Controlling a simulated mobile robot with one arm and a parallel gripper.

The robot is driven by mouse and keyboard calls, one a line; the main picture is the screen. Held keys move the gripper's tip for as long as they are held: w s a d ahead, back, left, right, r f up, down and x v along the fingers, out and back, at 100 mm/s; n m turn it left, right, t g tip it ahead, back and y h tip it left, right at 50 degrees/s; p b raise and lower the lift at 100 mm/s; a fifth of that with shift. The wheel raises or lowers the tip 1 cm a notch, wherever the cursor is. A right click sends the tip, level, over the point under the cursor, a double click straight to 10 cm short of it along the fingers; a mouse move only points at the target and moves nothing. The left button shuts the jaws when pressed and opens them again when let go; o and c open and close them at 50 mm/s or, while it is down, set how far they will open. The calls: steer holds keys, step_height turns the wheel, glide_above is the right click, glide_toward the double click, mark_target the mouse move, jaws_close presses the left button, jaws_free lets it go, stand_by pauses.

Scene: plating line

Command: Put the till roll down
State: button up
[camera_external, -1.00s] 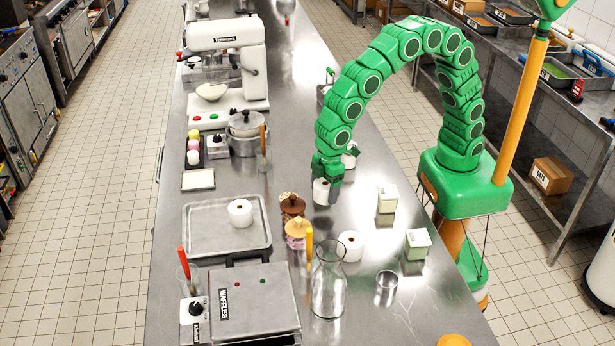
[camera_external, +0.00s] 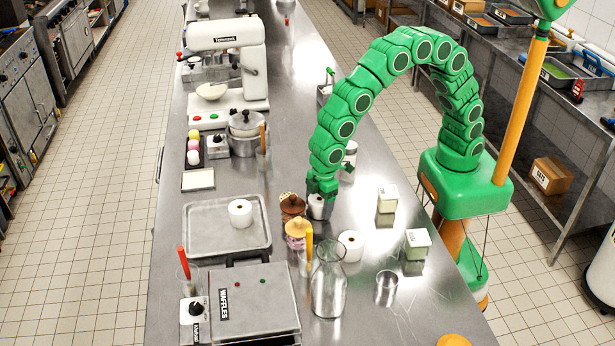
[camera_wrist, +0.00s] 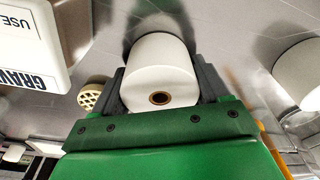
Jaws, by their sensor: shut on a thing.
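My gripper (camera_external: 321,190) is shut on a white till roll (camera_external: 317,208), low over the steel counter in the external view. In the wrist view the held till roll (camera_wrist: 160,75) sits between the two dark fingers, its brown core facing the camera. I cannot tell whether its underside touches the counter. Another white roll (camera_external: 240,212) stands on the metal tray (camera_external: 200,243) to the left. A third white roll (camera_external: 351,245) stands on the counter nearer the camera.
Ice cream cones (camera_external: 292,207) stand close to the left of my gripper. A glass carafe (camera_external: 328,285), a steel cup (camera_external: 386,288) and two pale boxes (camera_external: 387,199) stand nearby. A waffle maker (camera_external: 250,300) is at front left. Counter between the held roll and the boxes is clear.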

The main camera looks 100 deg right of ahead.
steer(key=shift+f, duration=0.1)
steer(key=o, duration=1.1)
steer(key=r, duration=0.4)
steer(key=s+r, duration=0.1)
steer(key=r, duration=0.7)
steer(key=shift+s+d+r, duration=0.15)
steer(key=shift+d, duration=0.2)
steer(key=s+d+r+m+g, duration=0.1)
steer(key=s+d+r, duration=0.2)
steer(key=s+d, duration=0.55)
steer(key=s+d+r+m, duration=0.2)
steer(key=s+d, duration=0.4)
steer(key=s, duration=0.5)
steer(key=s+d+m+g, duration=0.1)
steer(key=s+d, duration=0.2)
steer(key=s, duration=0.7)
steer(key=s+d+f+m, duration=0.1)
steer(key=s+d, duration=0.2)
steer(key=s, duration=0.7)
steer(key=shift+d+g+h, duration=0.2)
steer(key=shift+g+h, duration=0.1)
steer(key=shift+g, duration=0.1)
steer(key=shift+s+f, duration=0.15)
steer(key=shift+s, duration=0.3)
steer(key=shift+c, duration=1.3)
